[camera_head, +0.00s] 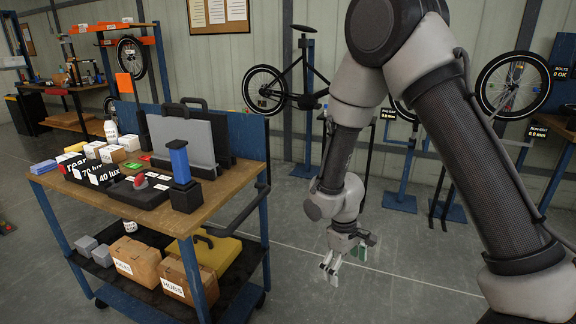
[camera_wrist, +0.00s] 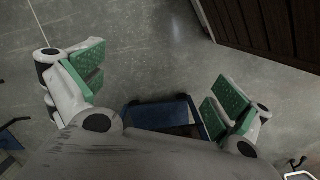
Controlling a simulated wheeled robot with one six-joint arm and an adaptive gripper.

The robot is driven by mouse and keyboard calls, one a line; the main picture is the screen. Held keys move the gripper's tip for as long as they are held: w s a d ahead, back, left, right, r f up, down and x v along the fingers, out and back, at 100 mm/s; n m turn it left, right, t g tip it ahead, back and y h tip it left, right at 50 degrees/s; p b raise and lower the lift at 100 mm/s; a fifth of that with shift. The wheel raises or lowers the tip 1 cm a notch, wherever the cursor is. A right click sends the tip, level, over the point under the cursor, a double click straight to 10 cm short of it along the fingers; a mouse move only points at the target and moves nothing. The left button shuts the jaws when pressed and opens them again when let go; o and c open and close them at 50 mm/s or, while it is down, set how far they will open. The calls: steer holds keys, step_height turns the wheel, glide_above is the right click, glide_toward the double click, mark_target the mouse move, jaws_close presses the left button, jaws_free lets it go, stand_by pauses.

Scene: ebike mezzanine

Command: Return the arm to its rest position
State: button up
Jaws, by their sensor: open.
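My gripper (camera_head: 345,262) hangs at the end of my bent arm, right of the work cart and over open floor. In the wrist view my gripper (camera_wrist: 160,95) shows its two green-padded fingers spread wide, with nothing between them. The arm reaches up from the lower right of the head view, bends at the top and comes down to the gripper. The gripper touches nothing that I can see.
The cart (camera_head: 226,180) at left carries boxes, a grey case (camera_head: 183,138) and a blue-topped device (camera_head: 180,162). Its lower shelf holds cartons (camera_head: 135,262) and a yellow case (camera_head: 212,252). Bikes and stands line the back wall. Grey floor (camera_head: 400,275) is clear around the gripper.

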steer(key=s+d+r+m+t, duration=0.1)
steer(key=s+d+r+m, duration=0.1)
steer(key=s+d+r, duration=0.4)
steer(key=s+d+r+m+t, duration=0.2)
steer(key=s+d+r, duration=0.4)
steer(key=r, duration=1)
steer(key=s+d+r+m+t+y, duration=0.1)
steer(key=s+d+r+m, duration=0.3)
steer(key=r, duration=0.8)
steer(key=s+d+t, duration=0.1)
steer(key=s+d, duration=0.1)
steer(key=d, duration=0.2)
steer(key=shift+d, duration=0.3)
